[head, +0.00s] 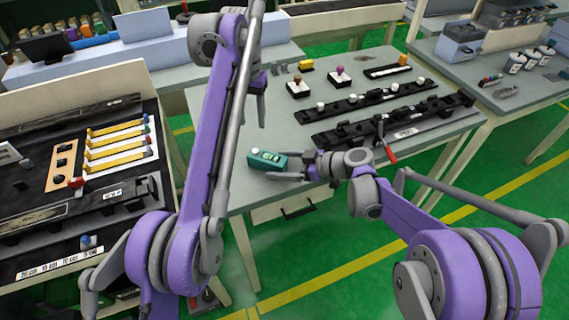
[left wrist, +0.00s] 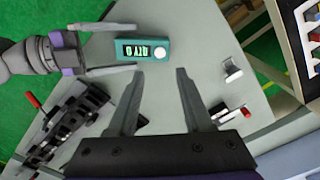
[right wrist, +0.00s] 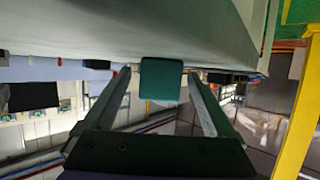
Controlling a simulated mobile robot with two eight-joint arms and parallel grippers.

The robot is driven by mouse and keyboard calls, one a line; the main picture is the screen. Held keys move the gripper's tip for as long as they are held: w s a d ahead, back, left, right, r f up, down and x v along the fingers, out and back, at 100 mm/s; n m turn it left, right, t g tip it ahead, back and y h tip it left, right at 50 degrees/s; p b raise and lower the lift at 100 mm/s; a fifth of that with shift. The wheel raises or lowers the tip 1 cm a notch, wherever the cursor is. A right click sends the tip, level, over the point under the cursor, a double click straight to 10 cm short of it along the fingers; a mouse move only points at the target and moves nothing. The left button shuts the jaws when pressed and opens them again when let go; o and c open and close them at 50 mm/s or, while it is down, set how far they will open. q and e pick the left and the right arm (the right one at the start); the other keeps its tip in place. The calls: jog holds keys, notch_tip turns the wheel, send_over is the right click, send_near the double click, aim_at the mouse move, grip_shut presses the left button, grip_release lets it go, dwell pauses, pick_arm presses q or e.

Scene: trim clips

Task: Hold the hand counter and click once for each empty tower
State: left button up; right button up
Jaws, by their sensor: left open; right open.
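The hand counter (head: 267,160) is a small teal box with a display and a white button, lying near the front left of the grey table. In the left wrist view the counter (left wrist: 143,50) shows a lit QTY 0. My right gripper (head: 288,167) is open beside the counter, its fingers on either side of the near end. In the right wrist view the counter's end (right wrist: 161,79) sits between the fingertips. My left gripper (head: 262,108) is open and empty above the table, partly hidden by its arm. I cannot tell which things are the towers.
A board with yellow strips (head: 118,138) is at left. A side table (head: 500,95) holds white cups.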

grip_shut()
pick_arm(q)
grip_shut()
dwell(1.7)
